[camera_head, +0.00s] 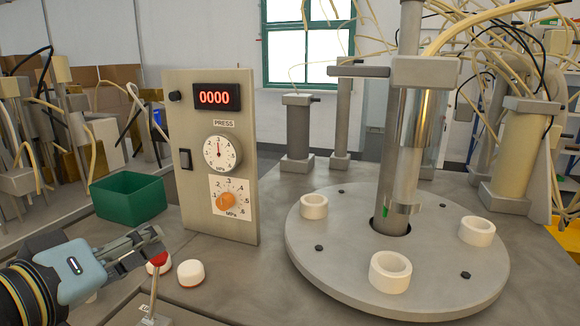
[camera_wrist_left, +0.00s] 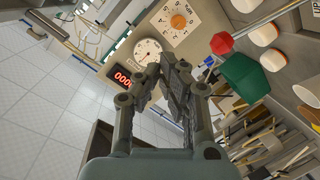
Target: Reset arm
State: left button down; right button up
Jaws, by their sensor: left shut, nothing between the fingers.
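My left gripper (camera_head: 159,239) comes in from the lower left of the head view. Its fingers are shut with nothing between them. In the left wrist view its fingers (camera_wrist_left: 172,72) point toward the panel. A lever with a red ball knob (camera_head: 157,260) stands just below the fingertips in the head view. The red knob also shows in the left wrist view (camera_wrist_left: 222,43), to the right of and apart from the fingers. Part of the lever's rod and base is cut off at the bottom edge of the head view. My right gripper is in neither view.
A metal panel (camera_head: 245,190) with a red 0000 display (camera_head: 213,97), gauge and orange dial stands behind. A round plate (camera_head: 345,265) with white rings is at right.

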pick_arm(q)
jog(key=s+a+f+m+g+y, duration=0.35)
jog(key=s+f+g, duration=0.3)
jog(key=s, duration=0.35)
jog(key=s+a+f+m+g+y, duration=0.25)
jog(key=s+a+f+g, duration=0.25)
jog(key=s+f, duration=0.45)
jog(key=s+a+f+g+b, duration=0.1)
jog(key=s+f, duration=0.1)
jog(key=f, duration=1.2)
jog(key=s+a+f+g+b, duration=0.1)
jog(key=s+a+f, duration=0.15)
jog(key=f, duration=1.15)
jog(key=s+f+b, duration=0.1)
jog(key=s+f, duration=1.5)
jog(key=s, duration=0.2)
jog(key=shift+g, duration=0.35)
